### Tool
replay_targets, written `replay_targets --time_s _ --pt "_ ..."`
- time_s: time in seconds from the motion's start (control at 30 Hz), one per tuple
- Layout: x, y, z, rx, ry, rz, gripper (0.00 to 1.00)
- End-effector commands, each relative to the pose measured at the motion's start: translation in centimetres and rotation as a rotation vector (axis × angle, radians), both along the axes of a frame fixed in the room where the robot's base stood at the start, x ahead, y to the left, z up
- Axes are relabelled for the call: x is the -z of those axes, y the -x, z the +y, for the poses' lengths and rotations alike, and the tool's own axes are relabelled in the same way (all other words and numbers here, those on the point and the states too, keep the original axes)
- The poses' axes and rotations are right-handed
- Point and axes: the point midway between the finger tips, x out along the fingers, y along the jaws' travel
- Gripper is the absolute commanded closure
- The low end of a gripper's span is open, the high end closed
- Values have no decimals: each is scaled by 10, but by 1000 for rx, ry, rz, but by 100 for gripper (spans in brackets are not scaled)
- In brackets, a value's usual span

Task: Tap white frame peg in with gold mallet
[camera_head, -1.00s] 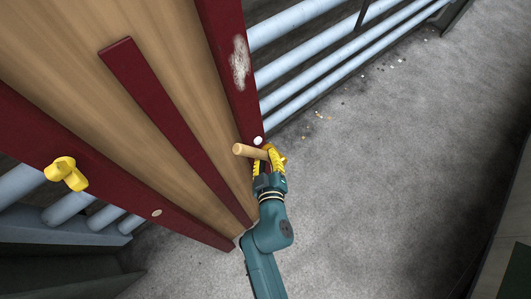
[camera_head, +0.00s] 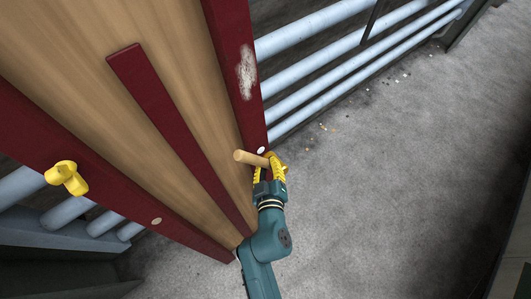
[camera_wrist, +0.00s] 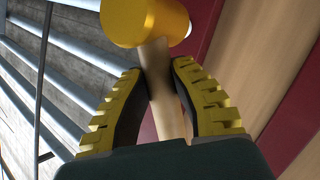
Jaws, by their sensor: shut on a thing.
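My gripper (camera_head: 270,170) is shut on the wooden handle (camera_wrist: 160,90) of the gold mallet. The mallet's gold head (camera_wrist: 145,22) is beyond the fingertips in the wrist view; in the head view it is largely hidden by the yellow fingers. The handle's end (camera_head: 248,158) sticks out to the left of the fingers. The white peg (camera_head: 261,150) sits in the dark red frame (camera_head: 235,40), just above the handle in the head view. A small white piece, likely the peg, shows beside the mallet head (camera_wrist: 189,29). I cannot tell whether they touch.
A tan disc (camera_head: 156,221) sits in the left red frame. Pale blue pipes (camera_head: 330,70) run behind. Grey floor (camera_head: 390,170) at the right is mostly clear, with small debris.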

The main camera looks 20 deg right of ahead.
Motion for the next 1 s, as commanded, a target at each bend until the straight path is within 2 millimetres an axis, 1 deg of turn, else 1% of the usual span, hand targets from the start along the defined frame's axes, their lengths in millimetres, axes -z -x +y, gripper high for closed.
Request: replay_targets --time_s 0.3,0.73,0.83,1.0 --pt "-2 1 0 -1 0 -4 100" --pt "-10 41 -16 0 0 -2 100" --pt "-10 45 -17 -1 0 -3 100" --pt "-9 45 -17 -1 0 -4 100"
